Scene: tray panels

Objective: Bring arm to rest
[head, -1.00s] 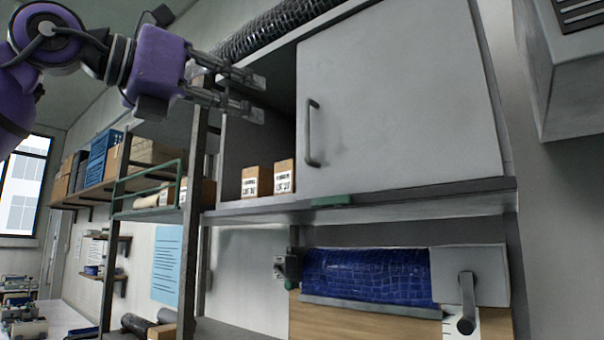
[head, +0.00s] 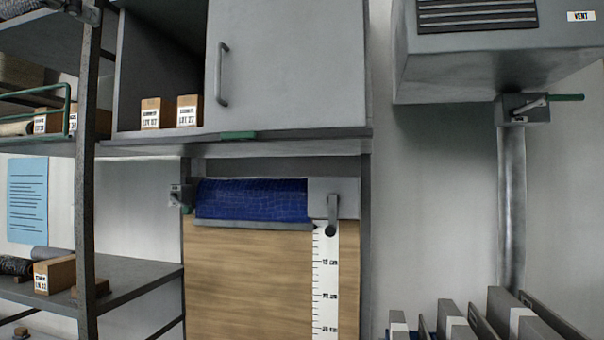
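At the top left edge of the head view a small grey piece (head: 80,8) shows in front of the shelf post. It looks like the end of my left gripper, cut off by the frame, and I cannot tell whether it is open or shut. The rest of my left arm is out of view. My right arm and gripper are not in view.
A grey cabinet (head: 290,70) has its left part uncovered, with two small labelled boxes (head: 150,113) inside. Below hangs a blue roll (head: 252,199) above a wooden panel (head: 250,275). A metal shelf (head: 130,275) stands left, a vent box (head: 490,60) upper right, and upright binders (head: 505,310) lower right.

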